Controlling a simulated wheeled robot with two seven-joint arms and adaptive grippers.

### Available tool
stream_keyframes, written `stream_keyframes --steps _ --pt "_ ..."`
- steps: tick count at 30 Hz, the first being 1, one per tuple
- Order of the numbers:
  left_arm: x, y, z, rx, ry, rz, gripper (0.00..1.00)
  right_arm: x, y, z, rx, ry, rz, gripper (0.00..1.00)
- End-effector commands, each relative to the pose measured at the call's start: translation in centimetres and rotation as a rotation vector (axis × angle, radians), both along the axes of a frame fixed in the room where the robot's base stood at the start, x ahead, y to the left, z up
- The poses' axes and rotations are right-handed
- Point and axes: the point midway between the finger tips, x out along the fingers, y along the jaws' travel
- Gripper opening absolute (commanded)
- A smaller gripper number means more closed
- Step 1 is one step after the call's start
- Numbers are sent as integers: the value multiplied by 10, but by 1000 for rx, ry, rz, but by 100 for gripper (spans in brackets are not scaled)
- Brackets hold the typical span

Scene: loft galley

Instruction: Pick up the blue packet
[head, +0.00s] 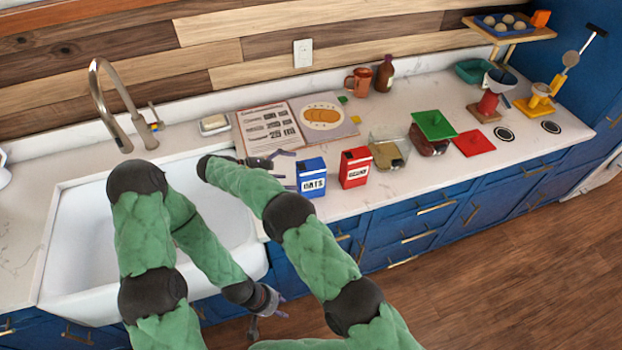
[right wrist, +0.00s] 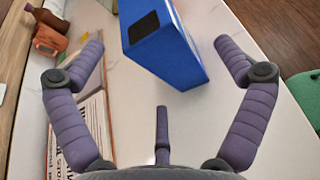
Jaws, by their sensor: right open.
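The blue packet (head: 312,178) stands upright on the counter, right of the sink, with white lettering that looks like "OATS". My right gripper (head: 287,172) is just left of it, with its fingers towards the packet. In the right wrist view the blue packet (right wrist: 165,48) is ahead, between the spread purple fingers, and seems to touch neither. The right gripper is open and empty. My left gripper (head: 268,304) hangs low in front of the cabinets, away from the packet; its small fingers do not show clearly how far apart they are.
A red packet (head: 354,168) stands close right of the blue one. An open recipe book (head: 292,124) lies behind. A clear container (head: 388,152), green board (head: 433,124) and red board (head: 474,143) are further right. The white sink (head: 75,235) is left.

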Motion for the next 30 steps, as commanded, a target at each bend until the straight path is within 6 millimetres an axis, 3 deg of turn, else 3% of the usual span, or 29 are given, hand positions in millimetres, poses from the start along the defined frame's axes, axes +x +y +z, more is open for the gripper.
stream_keyframes --steps 3,10,18,29,30 --pt "1 0 0 0 -1 0 40 4 -14 -6 -1 3 -1 100" --pt "1 0 0 0 -1 0 40 8 -27 -11 -1 2 -2 100" --pt "1 0 1 0 -1 0 40 19 -59 -23 0 2 -2 100" --pt "1 0 1 0 -1 0 40 21 -67 -27 1 2 -1 100" --pt "1 0 1 0 -1 0 40 21 -67 -27 1 2 -1 89"
